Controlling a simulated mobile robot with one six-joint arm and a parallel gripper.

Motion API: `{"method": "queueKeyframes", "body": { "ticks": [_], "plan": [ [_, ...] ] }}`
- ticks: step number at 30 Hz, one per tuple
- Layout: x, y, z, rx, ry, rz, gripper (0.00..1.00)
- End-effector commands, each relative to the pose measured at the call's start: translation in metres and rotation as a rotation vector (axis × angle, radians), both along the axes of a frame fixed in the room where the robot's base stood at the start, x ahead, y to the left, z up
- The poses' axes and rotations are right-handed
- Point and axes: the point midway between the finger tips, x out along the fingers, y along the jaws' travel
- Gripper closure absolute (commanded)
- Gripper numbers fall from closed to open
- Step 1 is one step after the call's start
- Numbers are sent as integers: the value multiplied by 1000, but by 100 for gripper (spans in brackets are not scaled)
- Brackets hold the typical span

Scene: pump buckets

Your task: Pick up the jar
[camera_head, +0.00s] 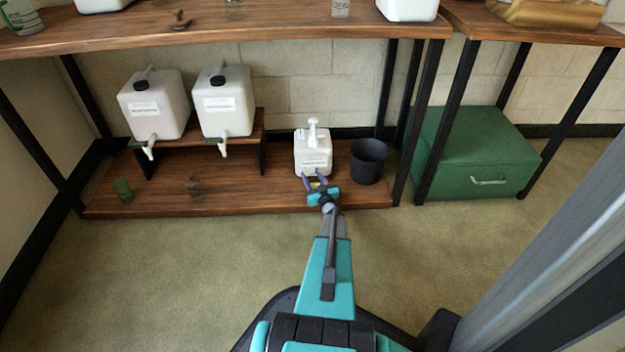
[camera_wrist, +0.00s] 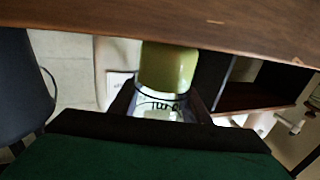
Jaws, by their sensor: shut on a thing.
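My gripper (camera_head: 314,184) is at the front edge of the lower shelf, in front of the white pump jug. In the wrist view my gripper (camera_wrist: 160,108) is shut on a small jar (camera_wrist: 168,68). The jar has a yellow-green part and a pale band with dark lettering between the dark fingers. In the head view the jar is mostly hidden; only a small yellowish patch shows between the fingers. Whether it touches the shelf I cannot tell.
The white pump jug (camera_head: 312,154) stands just behind my gripper, and a dark bucket (camera_head: 368,162) is to its right. Two white spigot containers (camera_head: 153,105) sit on a riser at left. A small green item (camera_head: 122,190) stands at the shelf's left. The upper shelf (camera_head: 230,25) overhangs.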

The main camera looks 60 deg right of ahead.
Motion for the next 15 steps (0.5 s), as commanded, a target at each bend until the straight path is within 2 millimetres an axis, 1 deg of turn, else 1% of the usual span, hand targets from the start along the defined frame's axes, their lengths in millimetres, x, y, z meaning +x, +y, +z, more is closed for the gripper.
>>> {"method": "queueKeyframes", "body": {
  "ticks": [8, 12, 13, 15],
  "plan": [
    [0, 0, 22, -2, -2, 0, 97],
    [0, 0, 39, -2, -2, 0, 97],
    [-2, 0, 42, -1, -2, -1, 97],
    [-19, 4, 40, 0, 0, -3, 97]
  ]
}}
